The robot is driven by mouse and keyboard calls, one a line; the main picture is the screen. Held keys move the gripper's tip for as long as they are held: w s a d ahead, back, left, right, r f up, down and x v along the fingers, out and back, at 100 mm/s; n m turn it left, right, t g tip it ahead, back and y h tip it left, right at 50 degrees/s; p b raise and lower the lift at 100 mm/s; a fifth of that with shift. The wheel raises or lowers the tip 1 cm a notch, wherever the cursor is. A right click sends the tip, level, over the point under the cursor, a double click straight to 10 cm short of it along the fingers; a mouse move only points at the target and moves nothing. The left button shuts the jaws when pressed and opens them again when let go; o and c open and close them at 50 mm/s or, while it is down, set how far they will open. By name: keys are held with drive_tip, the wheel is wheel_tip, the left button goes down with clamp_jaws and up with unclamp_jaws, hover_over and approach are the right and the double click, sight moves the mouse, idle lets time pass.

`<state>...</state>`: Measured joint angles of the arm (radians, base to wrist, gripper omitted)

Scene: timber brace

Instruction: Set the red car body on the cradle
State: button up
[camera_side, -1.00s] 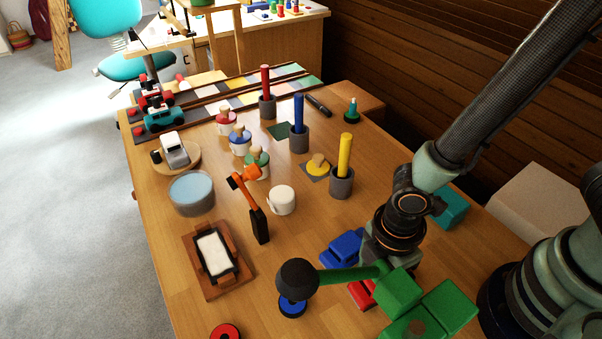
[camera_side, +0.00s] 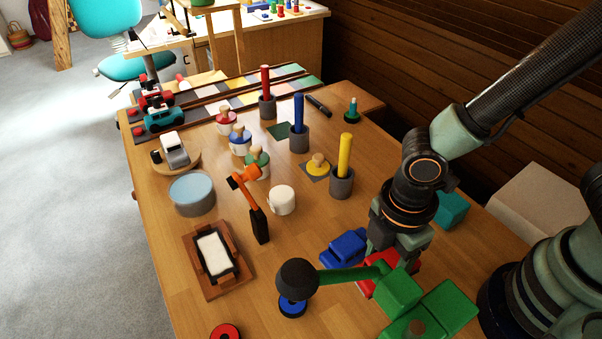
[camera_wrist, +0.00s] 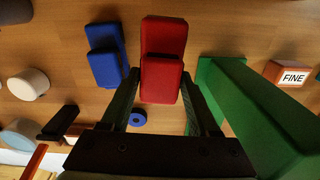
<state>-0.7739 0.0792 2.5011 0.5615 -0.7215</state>
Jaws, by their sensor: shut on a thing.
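The red car body (camera_wrist: 163,38) is a stepped block in the wrist view, held between the two fingers of my gripper (camera_wrist: 162,80). In the side view my gripper (camera_side: 390,258) is shut on it, and the red body (camera_side: 367,288) shows partly behind the green blocks. It appears a little above the table, beside a similar blue car body (camera_side: 345,248), which also shows in the wrist view (camera_wrist: 104,55). I cannot tell for sure which thing is the cradle; a brown wooden frame with a white pad (camera_side: 193,242) lies at the left front.
Table between frame and tool is clear.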

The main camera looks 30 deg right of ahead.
wheel_tip(320, 180, up, 15)
wheel_tip(320, 180, up, 6)
drive_tip(key=f, duration=0.1)
hover_over(385, 261)
drive_tip(key=w+a+r+n, duration=0.4)
drive_tip(key=w+a+n, duration=0.7)
drive_tip(key=w+a, duration=0.25)
drive_tip(key=w+a+f+n, duration=0.4)
drive_tip(key=w+a+n, duration=0.2)
drive_tip(key=a+n, duration=0.2)
drive_tip(key=f, duration=2.2)
drive_tip(key=shift+s+f, duration=0.25)
drive_tip(key=shift+f, duration=0.05)
